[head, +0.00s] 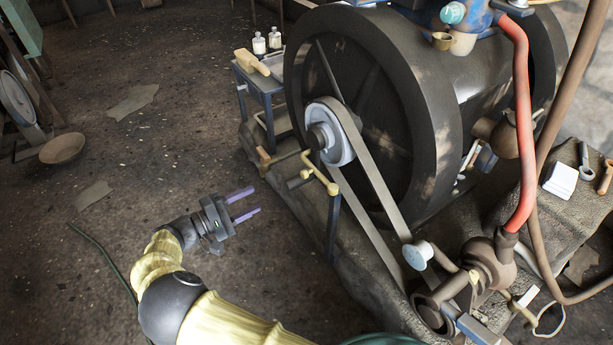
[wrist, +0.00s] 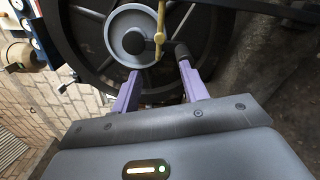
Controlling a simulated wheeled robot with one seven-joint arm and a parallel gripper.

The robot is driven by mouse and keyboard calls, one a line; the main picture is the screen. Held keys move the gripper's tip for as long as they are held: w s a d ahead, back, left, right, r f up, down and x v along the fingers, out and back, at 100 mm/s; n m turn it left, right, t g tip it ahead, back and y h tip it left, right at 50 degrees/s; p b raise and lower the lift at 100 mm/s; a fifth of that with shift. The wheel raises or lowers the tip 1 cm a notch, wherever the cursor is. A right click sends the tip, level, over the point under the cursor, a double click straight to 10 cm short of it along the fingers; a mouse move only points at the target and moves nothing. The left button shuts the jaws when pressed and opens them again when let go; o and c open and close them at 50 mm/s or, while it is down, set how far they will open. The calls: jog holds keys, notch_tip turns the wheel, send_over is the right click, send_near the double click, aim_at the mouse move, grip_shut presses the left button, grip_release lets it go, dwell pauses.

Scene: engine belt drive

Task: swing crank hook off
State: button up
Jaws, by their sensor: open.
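The brass-yellow hook (head: 320,174) stands on a dark post in front of the flywheel's pale hub, its bent upper end by the crank. It also shows as a yellow bar (wrist: 160,30) across the hub in the wrist view. The crank has a dark grip (head: 299,179) at the hook's left; whether the hook touches it I cannot tell. My gripper (head: 256,200), with two purple fingers, is open and empty, left of the hook and apart from it. In the wrist view the fingers (wrist: 160,73) point toward the hub and the hook.
The large dark flywheel (head: 348,95) carries a belt (head: 380,208) running down to a small pulley at lower right. A small side table (head: 257,84) with bottles stands behind. A red hose (head: 524,120) hangs at right. The floor (head: 150,150) left of my gripper is mostly clear.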

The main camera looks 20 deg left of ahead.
aim_at(302, 175)
jog(key=shift+w+d, duration=0.1)
jog(key=b+x, duration=0.6)
jog(key=x, duration=1)
jog(key=shift+w+d+f+b, duration=0.1)
jog(key=shift+w+d+b, duration=0.05)
jog(key=shift+d+b, duration=0.15)
jog(key=shift+w+d, duration=0.15)
jog(key=shift+w, duration=0.15)
grip_shut()
